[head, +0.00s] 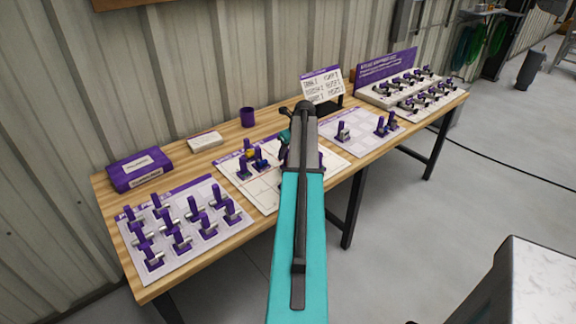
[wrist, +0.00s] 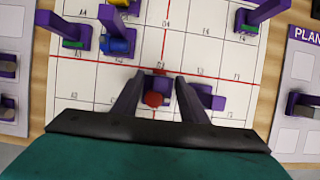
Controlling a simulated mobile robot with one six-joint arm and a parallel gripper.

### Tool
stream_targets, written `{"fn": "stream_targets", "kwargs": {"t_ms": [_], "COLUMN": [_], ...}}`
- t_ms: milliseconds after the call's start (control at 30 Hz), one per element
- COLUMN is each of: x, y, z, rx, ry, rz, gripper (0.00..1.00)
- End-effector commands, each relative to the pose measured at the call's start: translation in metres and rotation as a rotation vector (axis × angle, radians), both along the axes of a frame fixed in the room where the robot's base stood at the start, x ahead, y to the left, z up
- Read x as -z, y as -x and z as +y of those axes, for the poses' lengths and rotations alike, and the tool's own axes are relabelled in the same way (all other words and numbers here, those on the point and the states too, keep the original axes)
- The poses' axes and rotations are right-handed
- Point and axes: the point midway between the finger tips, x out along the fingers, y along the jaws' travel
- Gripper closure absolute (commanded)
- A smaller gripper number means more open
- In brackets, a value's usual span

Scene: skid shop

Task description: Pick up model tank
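Small purple models with coloured parts stand on a white gridded sheet; I cannot tell for certain which one is the model tank. In the wrist view a purple model with a round red part (wrist: 153,98) sits between the fingers of my gripper (wrist: 159,80). The fingers are apart, and contact with the model is not clear. A model with a blue cylinder (wrist: 116,45) stands just up and left of the fingers. In the head view my arm hides the gripper tips and the red part.
The gridded sheet (wrist: 220,60) lies on a wooden table (head: 165,278). Other upright models (wrist: 75,30) (wrist: 258,15) stand near the gripper.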

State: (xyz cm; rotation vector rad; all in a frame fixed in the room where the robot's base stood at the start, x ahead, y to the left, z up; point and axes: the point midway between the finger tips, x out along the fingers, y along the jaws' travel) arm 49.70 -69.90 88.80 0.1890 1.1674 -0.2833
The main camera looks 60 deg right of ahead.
Motion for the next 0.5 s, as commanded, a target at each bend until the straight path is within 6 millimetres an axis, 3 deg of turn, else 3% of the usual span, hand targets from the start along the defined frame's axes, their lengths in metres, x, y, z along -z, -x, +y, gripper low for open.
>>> {"fn": "stream_targets", "kwargs": {"t_ms": [400,500], "x": [-0.0003,-0.0004], "y": [0.0006,0.0006], "z": [-0.0002,-0.0003], "rx": [0.001,0.001], "ry": [0.000,0.000], "rz": [0.000,0.000], "gripper": [0.61,0.78]}}
